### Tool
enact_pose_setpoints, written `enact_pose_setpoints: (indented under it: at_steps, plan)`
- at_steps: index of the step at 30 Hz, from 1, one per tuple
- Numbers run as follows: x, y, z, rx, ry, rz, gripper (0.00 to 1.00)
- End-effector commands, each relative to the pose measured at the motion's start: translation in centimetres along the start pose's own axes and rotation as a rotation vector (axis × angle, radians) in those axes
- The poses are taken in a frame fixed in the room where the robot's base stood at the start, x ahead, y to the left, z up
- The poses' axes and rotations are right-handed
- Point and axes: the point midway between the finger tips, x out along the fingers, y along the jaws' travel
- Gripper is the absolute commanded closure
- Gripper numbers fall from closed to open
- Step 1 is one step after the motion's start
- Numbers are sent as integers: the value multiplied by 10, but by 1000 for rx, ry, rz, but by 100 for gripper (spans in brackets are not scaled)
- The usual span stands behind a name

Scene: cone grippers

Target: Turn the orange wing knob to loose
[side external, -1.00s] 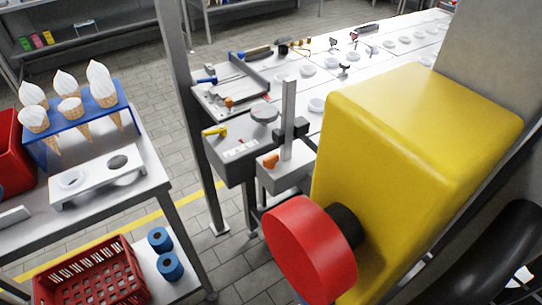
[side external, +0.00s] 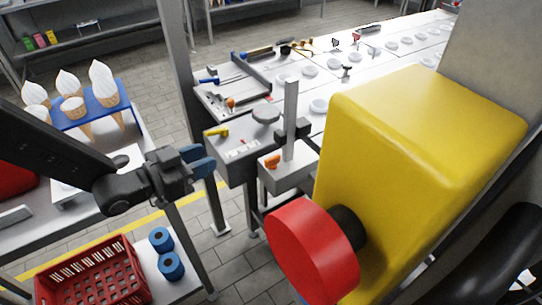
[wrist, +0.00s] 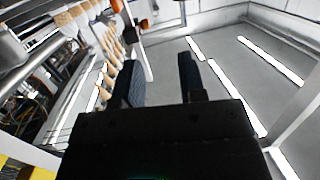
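A small orange knob (side external: 271,161), which looks like the wing knob, sits on the front of the grey block at the foot of the upright post (side external: 290,118). It is too small to tell which way its wings point. My gripper (side external: 204,160), with dark blue fingers, is to the left of the knob, apart from it. The fingers stand apart with nothing between them, as the wrist view (wrist: 160,80) also shows. An orange part (wrist: 145,25) shows past the fingertips in the wrist view; I cannot tell if it is the knob.
A yellow lever (side external: 216,132) sits on the grey box left of the post. A large yellow housing (side external: 400,150) with a red button (side external: 312,250) fills the near right. A blue cone rack (side external: 75,118) and red crate (side external: 90,275) are at left.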

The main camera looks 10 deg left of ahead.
Motion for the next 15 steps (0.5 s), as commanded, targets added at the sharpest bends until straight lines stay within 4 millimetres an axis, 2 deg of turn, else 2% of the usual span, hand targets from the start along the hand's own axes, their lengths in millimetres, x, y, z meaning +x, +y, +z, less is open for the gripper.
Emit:
enact_pose_setpoints:
  at_steps: [1,6,11,15]
  plan:
    - [5,13,14,-9,30,38,63]
    - [10,38,34,-32,128,120,63]
    - [13,46,37,-39,159,143,63]
    - [29,48,34,-38,161,142,63]
